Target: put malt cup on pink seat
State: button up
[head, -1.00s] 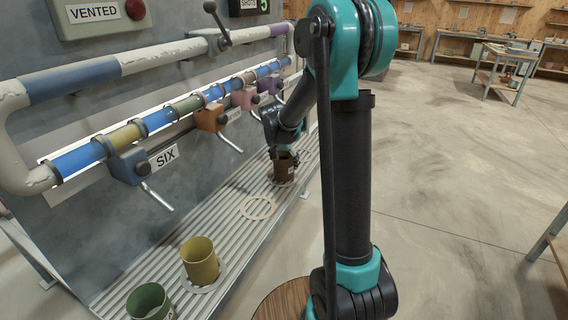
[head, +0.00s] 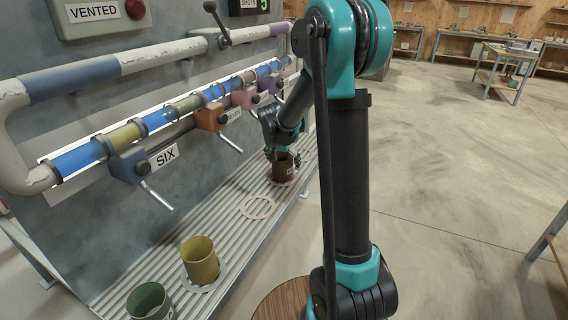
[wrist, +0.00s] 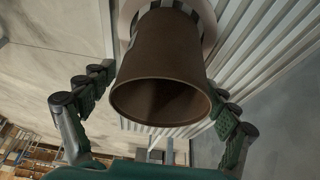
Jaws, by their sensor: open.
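A dark brown cup (head: 284,167), which may be the malt cup, stands upright on a pale ring at the far end of the ribbed shelf. It also shows large in the wrist view (wrist: 160,75), its mouth facing the camera. My gripper (wrist: 160,102) is open, with one finger on each side of the cup; I cannot tell if either touches it. In the head view my gripper (head: 274,150) is at the cup's rim, partly hidden by my arm. A pink valve (head: 245,98) is on the pipe above. No seat reads clearly as pink.
An empty pale ring (head: 258,207) lies mid-shelf. A yellow cup (head: 200,261) and a green cup (head: 150,303) stand nearer. Valves with hanging levers, including an orange one (head: 210,117), jut over the ribbed shelf (head: 225,226). Open floor lies right of the shelf.

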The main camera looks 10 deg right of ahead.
jog(key=v, duration=1.1)
jog(key=shift+r, duration=0.3)
jog(key=shift+s+r, duration=0.1)
jog(key=shift+s, duration=0.1)
jog(key=s+d+f+n+y, duration=0.1)
jog(key=s+f, duration=0.3)
jog(key=s, duration=0.5)
jog(key=s+d+f+n+y, duration=0.1)
jog(key=s+d+f+n, duration=0.1)
jog(key=s+f, duration=0.3)
jog(key=s+d+f+n, duration=0.2)
jog(key=s+f+n, duration=0.2)
jog(key=s, duration=0.9)
jog(key=shift+f+y, duration=0.4)
jog(key=shift+f, duration=0.3)
